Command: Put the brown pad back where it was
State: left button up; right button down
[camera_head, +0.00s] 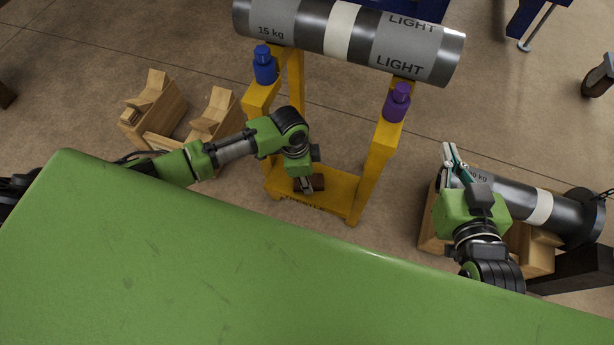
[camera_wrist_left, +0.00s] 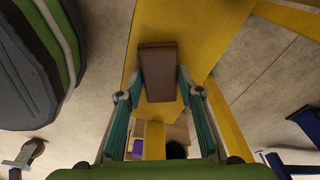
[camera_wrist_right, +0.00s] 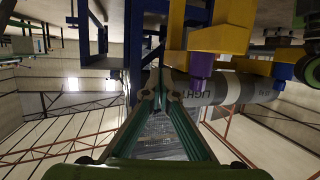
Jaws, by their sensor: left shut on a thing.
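The brown pad (camera_head: 318,182) is at the lower yellow shelf of the middle stand. My left gripper (camera_head: 306,187) reaches down over that shelf and is shut on the pad. In the left wrist view the pad (camera_wrist_left: 158,72) sits between the fingers of the left gripper (camera_wrist_left: 160,85), with the yellow board behind it. I cannot tell whether the pad touches the shelf. The yellow stand (camera_head: 369,172) carries a large grey pipe. My right gripper (camera_head: 451,154) is raised near the right-hand pipe, its fingertips together and empty; in the right wrist view (camera_wrist_right: 161,88) they also meet.
The grey pipe (camera_head: 340,28) lies across the stand top, beside a blue bottle-shaped thing (camera_head: 264,66) and a purple one (camera_head: 397,103). Wooden cradles (camera_head: 150,112) stand left. Another dark pipe (camera_head: 508,198) rests on wood at right. A green surface (camera_head: 200,260) fills the front.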

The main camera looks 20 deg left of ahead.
pick_arm(q)
jog(key=shift+f, duration=0.15)
jog(key=o, duration=1.1)
jog(key=o, duration=0.6)
jog(key=shift+c, duration=0.2)
jog(key=shift+s+a+r, duration=0.1)
jog(key=shift+a+r, duration=0.05)
jog(key=shift+r, duration=1.1)
jog(key=shift+s+a+r, duration=0.1)
jog(key=shift+a+r, duration=0.1)
jog(key=shift+r, duration=1)
jog(key=shift+a+r, duration=0.15)
jog(key=shift+r, duration=1.1)
